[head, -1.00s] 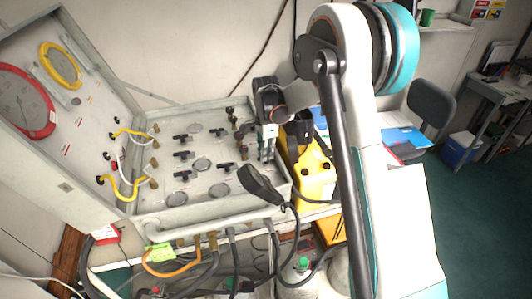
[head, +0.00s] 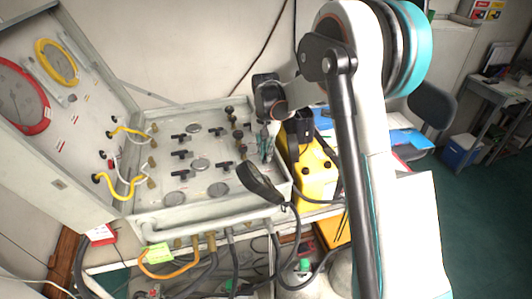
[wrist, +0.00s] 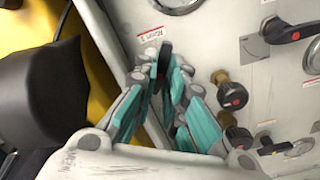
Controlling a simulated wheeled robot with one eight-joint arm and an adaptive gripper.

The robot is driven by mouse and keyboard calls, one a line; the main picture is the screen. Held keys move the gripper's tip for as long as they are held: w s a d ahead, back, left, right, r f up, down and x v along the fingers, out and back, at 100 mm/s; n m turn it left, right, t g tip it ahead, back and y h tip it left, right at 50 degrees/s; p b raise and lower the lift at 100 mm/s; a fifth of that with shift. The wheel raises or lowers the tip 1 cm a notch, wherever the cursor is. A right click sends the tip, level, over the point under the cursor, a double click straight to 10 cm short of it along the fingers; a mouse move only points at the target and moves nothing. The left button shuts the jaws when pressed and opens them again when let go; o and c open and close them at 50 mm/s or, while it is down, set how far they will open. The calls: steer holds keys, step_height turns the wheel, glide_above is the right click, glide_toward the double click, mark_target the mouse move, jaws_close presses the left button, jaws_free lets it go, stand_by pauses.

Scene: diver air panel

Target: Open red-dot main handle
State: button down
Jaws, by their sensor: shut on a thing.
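In the wrist view my gripper (wrist: 162,70) has its teal-padded fingers closed around a dark handle (wrist: 165,52). A bit of red shows low on this handle between the fingers; most of it is hidden. A white label with red print lies beside it on the panel. In the head view my gripper (head: 265,150) is at the right end of the grey air panel (head: 155,205), and the handle is hidden there. Another black handle (wrist: 291,35) with a red dot shows upper right in the wrist view, apart from my fingers.
Brass-stemmed black knobs (wrist: 232,96) stand just right of my fingers. A yellow case (head: 318,180) sits close to the panel's right side. A black handset (head: 258,183) lies at the panel's front right corner. Several black T-handles fill the panel's middle.

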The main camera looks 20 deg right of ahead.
steer(key=n, duration=0.5)
steer(key=shift+n+b, duration=0.3)
steer(key=shift+b, duration=0.1)
stand_by(0.3)
steer(key=c, duration=1.7)
jaws_free()
steer(key=shift+o, duration=0.2)
steer(key=shift+r, duration=4)
